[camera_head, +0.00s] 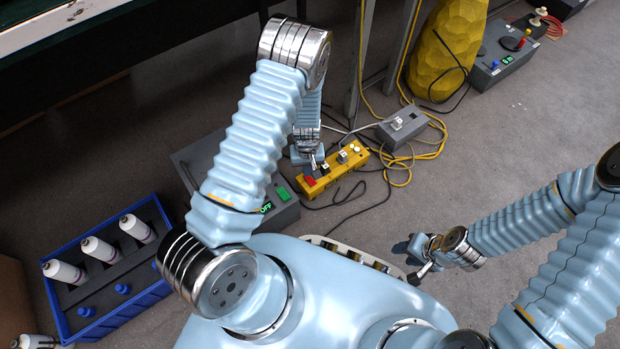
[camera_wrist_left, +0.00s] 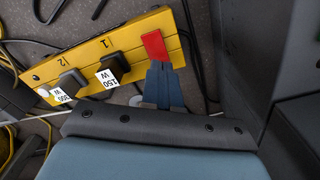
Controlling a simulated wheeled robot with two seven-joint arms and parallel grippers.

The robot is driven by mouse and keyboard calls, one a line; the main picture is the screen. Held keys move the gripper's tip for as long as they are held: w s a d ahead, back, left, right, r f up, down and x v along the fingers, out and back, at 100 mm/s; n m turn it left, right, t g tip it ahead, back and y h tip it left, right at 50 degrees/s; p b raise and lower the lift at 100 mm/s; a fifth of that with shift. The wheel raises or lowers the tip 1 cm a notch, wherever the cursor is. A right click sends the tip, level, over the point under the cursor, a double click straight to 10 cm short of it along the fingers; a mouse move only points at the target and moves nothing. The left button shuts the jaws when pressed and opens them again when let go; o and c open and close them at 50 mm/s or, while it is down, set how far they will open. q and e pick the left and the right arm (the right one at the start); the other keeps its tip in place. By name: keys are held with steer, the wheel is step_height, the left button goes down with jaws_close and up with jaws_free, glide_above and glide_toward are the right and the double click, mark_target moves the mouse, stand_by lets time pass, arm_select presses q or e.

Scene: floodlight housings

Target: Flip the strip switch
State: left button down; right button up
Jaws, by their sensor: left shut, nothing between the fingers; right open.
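The yellow power strip (camera_head: 338,170) lies on the floor, with a red switch (camera_head: 310,181) at its near left end. The strip also fills the upper left of the left wrist view (camera_wrist_left: 110,62), with its red switch (camera_wrist_left: 155,45) and two black plugs tagged 150 W (camera_wrist_left: 112,72) and 300 W (camera_wrist_left: 68,88). My left gripper (camera_head: 314,163) is shut and empty. In the left wrist view its fingertips (camera_wrist_left: 160,66) are right at the switch's edge; I cannot tell whether they touch it. My right gripper (camera_head: 418,262) is open and empty, low at the right, away from the strip.
A grey box with a green button (camera_head: 283,194) stands left of the strip. A grey socket box (camera_head: 402,127) with yellow cables lies behind right. A blue crate (camera_head: 73,332) with white bottles is at the left. Black cables cross the floor beside the strip.

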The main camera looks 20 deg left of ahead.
arm_select(q)
steer(key=shift+f+b, duration=0.75)
steer(key=shift+f, duration=0.2)
stand_by(0.9)
steer(key=shift+r, duration=0.1)
step_height(320, 180, up, 7)
steer(key=p, duration=0.5)
steer(key=shift+p, duration=0.3)
